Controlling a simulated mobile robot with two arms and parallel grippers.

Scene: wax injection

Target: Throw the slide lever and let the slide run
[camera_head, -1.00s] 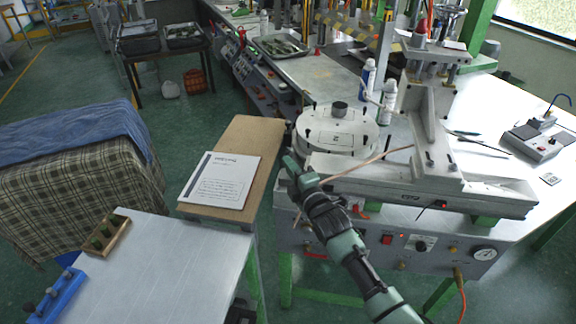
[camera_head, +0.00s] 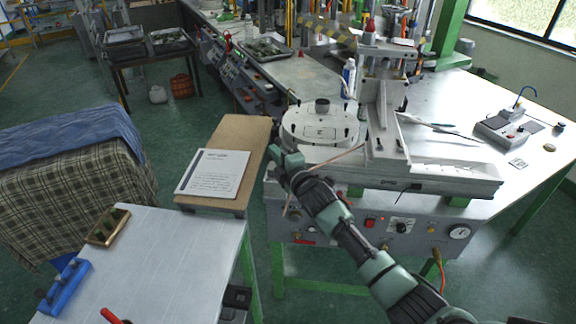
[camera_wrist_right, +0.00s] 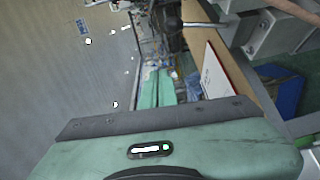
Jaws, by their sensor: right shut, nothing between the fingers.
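The wax machine's white slide carriage (camera_head: 383,125) stands on its rail base (camera_head: 440,178), close to the right of the round white mould (camera_head: 320,128) with a dark knob on top. A thin tan rod (camera_head: 338,158), perhaps the slide lever, slants from beside my right wrist up to the carriage. My right gripper (camera_head: 279,163) is shut and empty, at the machine's front left corner, left of and below the mould. Whether it touches the rod I cannot tell. The right wrist view shows mostly the green gripper housing (camera_wrist_right: 170,145), not the lever. My left gripper is not in view.
A brown board (camera_head: 238,140) with a printed sheet (camera_head: 213,173) lies left of the gripper. A grey table (camera_head: 165,265) holds a blue block (camera_head: 63,288) and a wooden block (camera_head: 107,227). The machine's front panel (camera_head: 345,228) has a red switch and gauge.

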